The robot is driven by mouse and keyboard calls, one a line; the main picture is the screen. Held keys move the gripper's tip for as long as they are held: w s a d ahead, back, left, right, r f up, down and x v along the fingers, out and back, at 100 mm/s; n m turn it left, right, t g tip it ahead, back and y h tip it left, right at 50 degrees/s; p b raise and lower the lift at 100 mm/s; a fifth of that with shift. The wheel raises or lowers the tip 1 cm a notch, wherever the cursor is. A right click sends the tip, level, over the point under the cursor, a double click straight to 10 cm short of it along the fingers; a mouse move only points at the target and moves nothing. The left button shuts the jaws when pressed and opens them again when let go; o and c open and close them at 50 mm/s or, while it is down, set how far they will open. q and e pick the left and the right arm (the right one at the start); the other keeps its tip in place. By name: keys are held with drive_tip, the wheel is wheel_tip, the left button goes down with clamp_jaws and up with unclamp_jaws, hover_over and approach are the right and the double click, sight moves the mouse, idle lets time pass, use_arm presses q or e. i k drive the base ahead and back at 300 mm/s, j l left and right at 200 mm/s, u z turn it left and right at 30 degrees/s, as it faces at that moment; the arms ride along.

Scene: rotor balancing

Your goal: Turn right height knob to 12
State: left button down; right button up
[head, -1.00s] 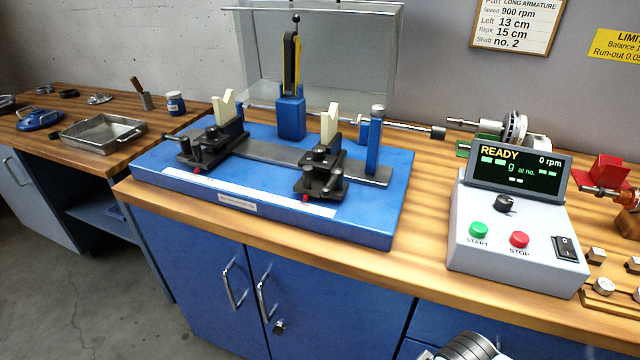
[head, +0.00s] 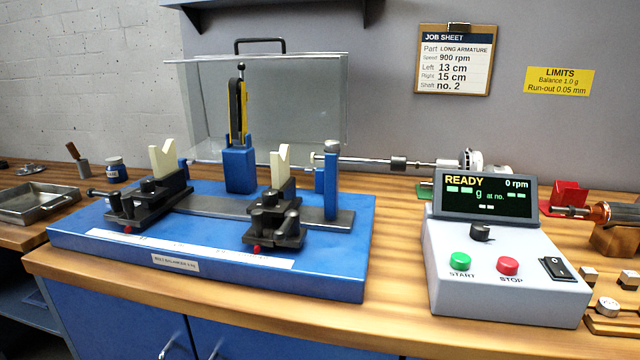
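The blue balancing machine base (head: 330,278) stands on the wooden bench. Its right support (head: 275,215) is a black carriage with knobs and a cream V-block (head: 281,167) on top. A red pointer (head: 257,248) at its foot lies over the white scale strip (head: 185,248). The right height knob is among the black knobs on this carriage; I cannot tell which one, nor read a height value. The left support (head: 150,195) is a similar carriage with its own cream V-block (head: 163,159). Neither of my grippers is in view.
A grey control box (head: 500,260) reading READY, 0 rpm stands to the right. A clear guard (head: 300,100) rises behind the machine. The job sheet (head: 455,62) reads left 13 cm, right 15 cm. A metal tray (head: 38,202) is at left. Bench front is clear.

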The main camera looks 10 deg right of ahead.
sight(269, 196)
drive_tip(key=i+j+z, duration=0.25)
drive_tip(key=j+z, duration=0.2)
drive_tip(key=j, duration=0.25)
drive_tip(key=i+j+z, duration=0.25)
drive_tip(key=j, duration=0.15)
drive_tip(key=j+z, duration=0.25)
drive_tip(key=j, duration=0.15)
